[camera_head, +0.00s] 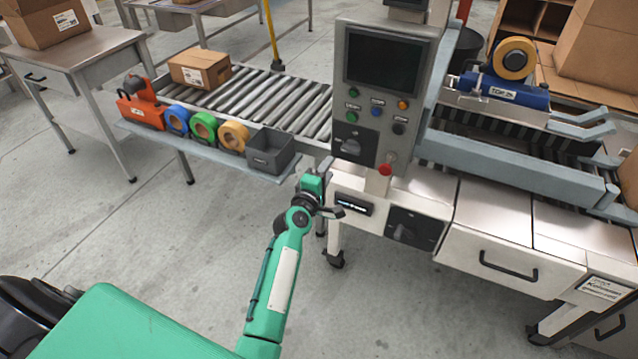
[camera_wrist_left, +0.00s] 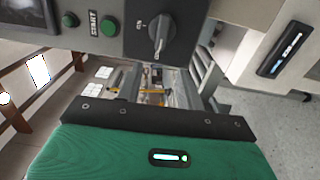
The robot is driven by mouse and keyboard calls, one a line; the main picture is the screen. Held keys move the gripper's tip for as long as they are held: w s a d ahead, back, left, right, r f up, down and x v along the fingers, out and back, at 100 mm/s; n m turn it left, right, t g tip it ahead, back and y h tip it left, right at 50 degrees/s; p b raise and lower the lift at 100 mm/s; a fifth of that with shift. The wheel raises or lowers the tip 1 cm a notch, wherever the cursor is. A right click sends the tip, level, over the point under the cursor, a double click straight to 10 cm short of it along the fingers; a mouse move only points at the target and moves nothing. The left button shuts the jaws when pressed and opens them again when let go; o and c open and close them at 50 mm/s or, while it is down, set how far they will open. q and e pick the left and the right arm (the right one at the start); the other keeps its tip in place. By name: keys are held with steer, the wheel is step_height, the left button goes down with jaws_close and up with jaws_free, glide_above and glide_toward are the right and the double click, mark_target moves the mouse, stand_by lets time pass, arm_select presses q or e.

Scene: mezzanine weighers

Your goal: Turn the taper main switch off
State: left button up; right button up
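The taper's grey control panel (camera_head: 378,95) carries a dark rotary switch (camera_head: 352,147) at its lower left. The switch also shows in the left wrist view (camera_wrist_left: 160,32), with its grip roughly upright and small lettering beside it. A second dark rotary switch (camera_head: 405,232) sits on the white cabinet below; I cannot read which is labelled main. My left gripper (camera_head: 338,210) is below the panel and left of the cabinet switch, apparently touching neither. Its finger opening is not clear in either view. My right gripper is out of view.
A red button (camera_head: 385,169) sticks out below the panel. Several small buttons sit under the dark screen (camera_head: 384,62). A roller conveyor (camera_head: 270,100) and a shelf with tape rolls and a grey bin (camera_head: 271,151) lie left. The floor in front is clear.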

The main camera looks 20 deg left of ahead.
arm_select(q)
steer(key=shift+s+a, duration=0.1)
steer(key=shift+s, duration=2.4)
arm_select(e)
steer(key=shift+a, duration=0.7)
